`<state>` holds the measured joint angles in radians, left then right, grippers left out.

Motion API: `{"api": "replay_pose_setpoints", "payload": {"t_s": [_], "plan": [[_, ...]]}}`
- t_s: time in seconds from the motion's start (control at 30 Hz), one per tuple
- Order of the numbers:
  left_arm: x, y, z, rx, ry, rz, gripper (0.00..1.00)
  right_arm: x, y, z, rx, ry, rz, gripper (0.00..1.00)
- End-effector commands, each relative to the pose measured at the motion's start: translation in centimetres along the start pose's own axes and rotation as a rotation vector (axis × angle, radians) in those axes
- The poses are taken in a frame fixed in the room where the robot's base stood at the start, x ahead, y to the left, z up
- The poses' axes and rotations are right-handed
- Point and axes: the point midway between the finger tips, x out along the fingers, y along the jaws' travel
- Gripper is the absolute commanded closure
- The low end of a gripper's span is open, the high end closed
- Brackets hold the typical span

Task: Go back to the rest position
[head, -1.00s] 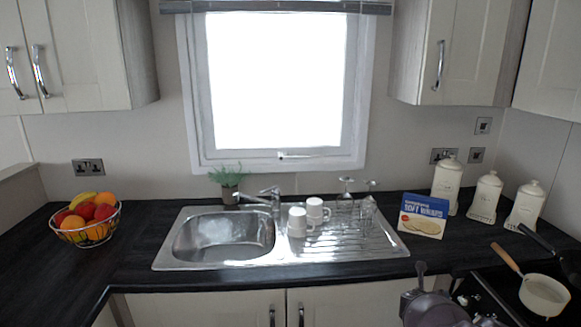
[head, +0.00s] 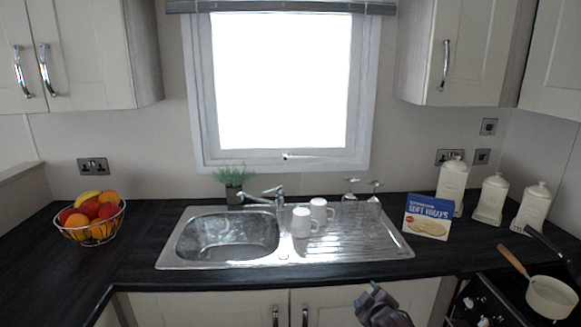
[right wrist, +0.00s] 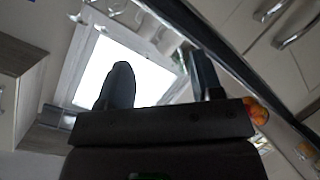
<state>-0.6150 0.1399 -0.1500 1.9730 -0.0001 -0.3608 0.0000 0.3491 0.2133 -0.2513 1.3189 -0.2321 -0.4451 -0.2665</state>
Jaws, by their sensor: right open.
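My right gripper (head: 374,294) is at the bottom of the head view, in front of the cupboard doors below the worktop edge. In the right wrist view its two dark fingers (right wrist: 161,80) stand apart with nothing between them. It touches none of the things on the worktop. My left gripper is in neither view.
The dark worktop (head: 140,255) holds a steel sink (head: 170,262) with two white mugs (head: 301,222) and glasses on its drainer. A fruit bowl (head: 90,235) stands left. A wraps box (head: 428,217), canisters (head: 493,198) and a hob with a pan (head: 551,296) are right.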

Motion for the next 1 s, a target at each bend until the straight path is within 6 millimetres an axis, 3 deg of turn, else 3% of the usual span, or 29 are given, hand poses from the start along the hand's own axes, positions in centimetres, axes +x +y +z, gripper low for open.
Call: {"api": "replay_pose_setpoints", "payload": {"t_s": [0.2,0.4,0.57,0.8,1.0], "plan": [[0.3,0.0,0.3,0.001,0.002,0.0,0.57,-7.3,-2.6,1.8,0.386,0.089,-0.012,0.4],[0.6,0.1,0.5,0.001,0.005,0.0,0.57,-14.1,-4.2,4.5,0.6,0.113,-0.011,0.4],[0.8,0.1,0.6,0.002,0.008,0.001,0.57,-19.4,-5.7,7.4,0.681,0.084,-0.004,0.4],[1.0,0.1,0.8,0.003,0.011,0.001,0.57,-26.7,-9.7,14.0,0.741,-0.061,-0.004,0.4],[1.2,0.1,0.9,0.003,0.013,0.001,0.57,-30.6,-13.3,18.3,0.76,-0.178,-0.025,0.4]]}}
